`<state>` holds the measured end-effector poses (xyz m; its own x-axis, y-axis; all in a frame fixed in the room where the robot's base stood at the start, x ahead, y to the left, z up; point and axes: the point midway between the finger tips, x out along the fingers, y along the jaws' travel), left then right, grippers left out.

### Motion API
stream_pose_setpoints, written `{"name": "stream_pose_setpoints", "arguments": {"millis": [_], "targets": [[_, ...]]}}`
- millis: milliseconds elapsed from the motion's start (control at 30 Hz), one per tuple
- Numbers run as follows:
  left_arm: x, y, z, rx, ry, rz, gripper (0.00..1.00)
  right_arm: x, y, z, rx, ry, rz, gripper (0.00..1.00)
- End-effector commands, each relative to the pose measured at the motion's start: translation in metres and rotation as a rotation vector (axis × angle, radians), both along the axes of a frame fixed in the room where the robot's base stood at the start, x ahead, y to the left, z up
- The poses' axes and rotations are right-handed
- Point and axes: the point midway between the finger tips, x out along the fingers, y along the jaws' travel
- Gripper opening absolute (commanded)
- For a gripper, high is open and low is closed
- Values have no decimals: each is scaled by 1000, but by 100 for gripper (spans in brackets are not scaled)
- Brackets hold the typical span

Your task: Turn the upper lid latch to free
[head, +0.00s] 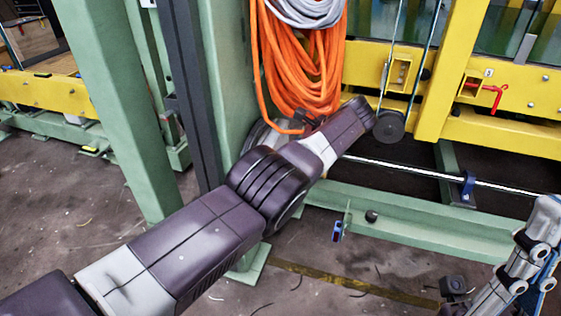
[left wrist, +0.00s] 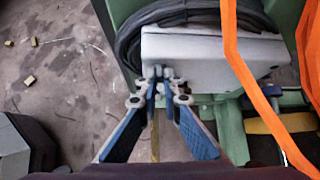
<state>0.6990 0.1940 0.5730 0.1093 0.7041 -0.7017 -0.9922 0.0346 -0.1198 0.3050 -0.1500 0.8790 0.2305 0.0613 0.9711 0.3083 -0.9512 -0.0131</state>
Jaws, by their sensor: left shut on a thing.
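A pale grey-white box (left wrist: 205,58) shows at the top middle in the left wrist view. My left gripper (left wrist: 166,82) has its fingertips close together at the box's lower left edge. It is shut on a small part there, which I take for the upper lid latch; the fingertips hide most of it, and its turn position cannot be told. In the head view my left arm hides this gripper and the box. My right gripper (head: 522,262) is partly in view at the lower right of the head view, apart from the machine; its fingertips are not clear.
Orange cables (head: 300,65) hang beside my left wrist, and orange strands (left wrist: 240,70) cross the left wrist view close to the box. A black cable coil (left wrist: 130,40) lies behind the box. A green post (head: 115,110) and yellow beams (head: 520,135) stand around. Floor is open at left.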

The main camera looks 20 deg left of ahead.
Motion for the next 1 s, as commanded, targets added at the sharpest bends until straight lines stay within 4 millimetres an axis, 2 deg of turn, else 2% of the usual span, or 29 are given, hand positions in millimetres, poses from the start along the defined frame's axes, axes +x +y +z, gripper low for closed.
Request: {"name": "stream_pose_setpoints", "arguments": {"millis": [33, 500, 533, 700, 1000], "targets": [[3, 6, 3, 10, -10, 2, 0, -3, -1, 0, 4, -12, 1, 0], [2, 6, 3, 10, -6, 3, 0, -8, -2, 1, 11, -36, 3, 0], [2, 6, 3, 10, -6, 3, 7, -8, -2, 1, 11, -36, 3, 0], [1, 6, 3, 10, -4, 5, 24, -8, -2, 1, 11, -35, 3, 0], [1, 5, 2, 9, -1, 5, 24, -8, -2, 1, 11, -35, 3, 0]]}}
